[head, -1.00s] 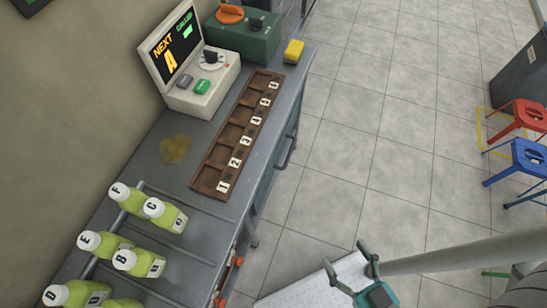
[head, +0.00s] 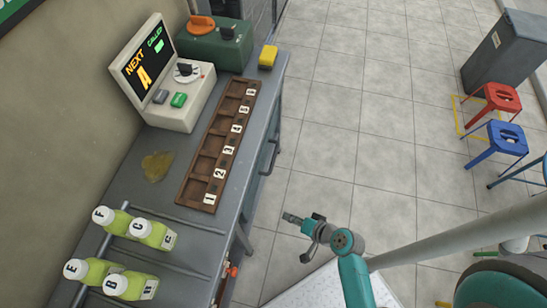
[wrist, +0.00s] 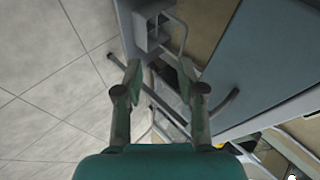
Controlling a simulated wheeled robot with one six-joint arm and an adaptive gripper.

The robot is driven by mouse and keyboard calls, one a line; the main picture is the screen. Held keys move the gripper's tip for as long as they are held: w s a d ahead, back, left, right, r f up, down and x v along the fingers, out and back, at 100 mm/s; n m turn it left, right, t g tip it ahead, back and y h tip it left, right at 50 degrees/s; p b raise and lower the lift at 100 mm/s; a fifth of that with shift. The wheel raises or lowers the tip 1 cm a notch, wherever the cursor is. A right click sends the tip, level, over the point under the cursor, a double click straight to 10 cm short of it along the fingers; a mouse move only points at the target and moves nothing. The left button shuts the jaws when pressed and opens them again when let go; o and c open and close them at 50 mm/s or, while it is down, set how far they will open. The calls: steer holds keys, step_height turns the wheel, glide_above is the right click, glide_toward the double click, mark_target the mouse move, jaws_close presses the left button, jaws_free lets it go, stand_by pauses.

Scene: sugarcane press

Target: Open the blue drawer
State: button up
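The side of the grey counter holds a blue-grey front with a dark bar handle (head: 270,157) in the head view; I take this as the blue drawer (head: 262,175), seen at a steep angle. It looks closed. In the wrist view a large blue-grey panel (wrist: 268,62) fills the upper right, with a grey bar (wrist: 225,104) near its lower edge. My gripper (head: 292,218) is beside the counter, over the floor, nearer the camera than the handle and apart from it. In the wrist view its two fingers (wrist: 160,70) are spread with nothing held between them.
On the counter stand a screen machine (head: 180,85), a numbered wooden rack (head: 218,145), a yellow block (head: 268,56) and several green bottles (head: 118,222). Red (head: 497,103) and blue (head: 500,140) stools stand at right. The tiled floor (head: 345,130) between is clear.

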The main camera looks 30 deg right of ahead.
steer(key=w+d+r+t+y, duration=0.1)
steer(key=w+d+r+y, duration=0.2)
steer(key=w, duration=0.5)
steer(key=y, duration=0.5)
glide_toward(273, 157)
steer(key=shift+t, duration=0.4)
steer(key=x, duration=0.6)
steer(key=f+x, duration=0.1)
steer(key=x, duration=0.3)
steer(key=shift+s+a+f, duration=0.1)
steer(key=shift+s, duration=0.15)
jaws_close()
